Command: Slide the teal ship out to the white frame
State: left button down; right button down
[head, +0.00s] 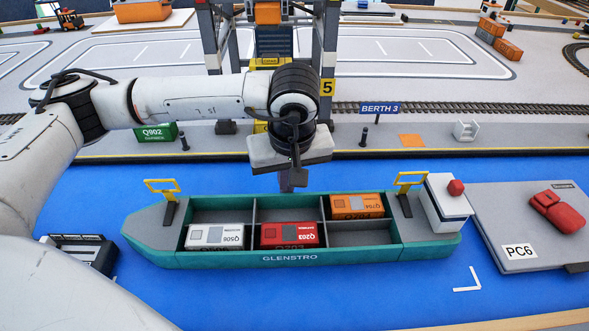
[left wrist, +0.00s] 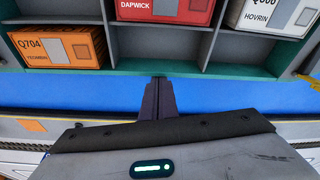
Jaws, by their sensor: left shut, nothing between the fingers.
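The teal ship (head: 290,262), marked GLENSTRO, lies lengthwise on the blue water alongside the quay. It carries a white container (head: 215,237), a red container (head: 290,234) and an orange container (head: 357,206) in its compartments. The ship's teal side also shows in the left wrist view (left wrist: 215,68). My left gripper (head: 288,184) is shut and empty, pointing down at the ship's quay side. Its fingertips (left wrist: 159,84) are close to that side; I cannot tell whether they touch. A white corner mark (head: 468,281), seemingly part of the white frame, shows at lower right; the rest is hidden or unseen.
A dark vessel (head: 80,252) is at the left, partly behind my arm. The quay edge (head: 450,152) and crane (head: 328,60) stand behind. Blue water in front is open.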

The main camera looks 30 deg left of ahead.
aim_at(291, 210)
pick_arm(q)
jog(key=shift+s+d, duration=0.65)
jog(key=shift+d, duration=0.05)
jog(key=shift+s+d, duration=0.65)
jog(key=shift+s, duration=0.05)
jog(key=shift+w, duration=0.1)
jog(key=shift+w+a+r+b, duration=0.15)
jog(key=shift+w+a+b, duration=0.25)
jog(key=shift+a, duration=0.05)
notch_tip(291, 210, up, 10)
jog(key=p, duration=0.5)
